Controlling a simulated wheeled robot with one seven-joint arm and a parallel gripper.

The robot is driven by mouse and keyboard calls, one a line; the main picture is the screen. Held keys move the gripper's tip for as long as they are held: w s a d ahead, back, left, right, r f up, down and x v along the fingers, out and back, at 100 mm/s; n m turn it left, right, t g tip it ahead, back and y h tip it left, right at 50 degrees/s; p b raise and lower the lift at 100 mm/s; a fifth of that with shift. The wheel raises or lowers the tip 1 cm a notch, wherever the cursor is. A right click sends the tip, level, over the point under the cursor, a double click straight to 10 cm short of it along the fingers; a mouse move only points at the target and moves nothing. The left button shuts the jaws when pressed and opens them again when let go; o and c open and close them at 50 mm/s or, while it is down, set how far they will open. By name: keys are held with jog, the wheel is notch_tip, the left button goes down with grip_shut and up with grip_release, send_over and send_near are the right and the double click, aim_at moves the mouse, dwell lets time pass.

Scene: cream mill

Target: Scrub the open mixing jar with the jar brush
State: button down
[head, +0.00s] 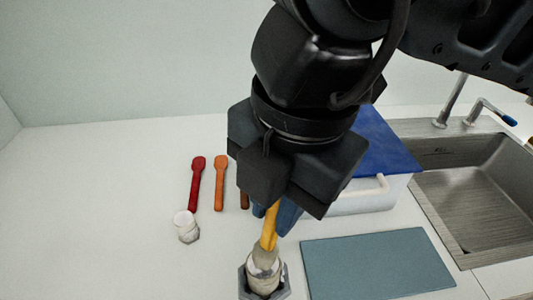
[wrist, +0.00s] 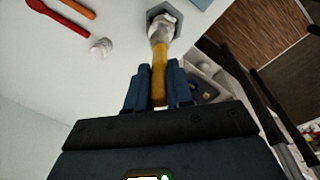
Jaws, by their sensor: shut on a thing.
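My gripper (head: 277,214) is shut on the yellow-orange handle of the jar brush (head: 269,228), which points down. In the wrist view the handle (wrist: 159,82) runs between the two blue fingers. Its pale lower end (wrist: 160,30) meets a grey six-sided jar (wrist: 174,14). The jar also stands at the bottom of the head view (head: 243,285), with the pale end within its outline. I cannot tell how deep the end sits in it. A small whitish jar (head: 186,226) with a round pale top stands to the left, apart from the brush.
A red spoon (head: 194,182) and an orange spoon (head: 220,182) lie behind the small jar; a brown handle (head: 244,200) is partly hidden by my gripper. A blue-lidded white box (head: 375,198), a blue-grey mat (head: 375,265) and a sink (head: 475,190) are at right. The left counter is clear.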

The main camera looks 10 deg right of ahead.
aim_at(275, 247)
jog(key=shift+f+b, duration=3.4)
jog(key=shift+b, duration=0.35)
jog(key=shift+r, duration=0.1)
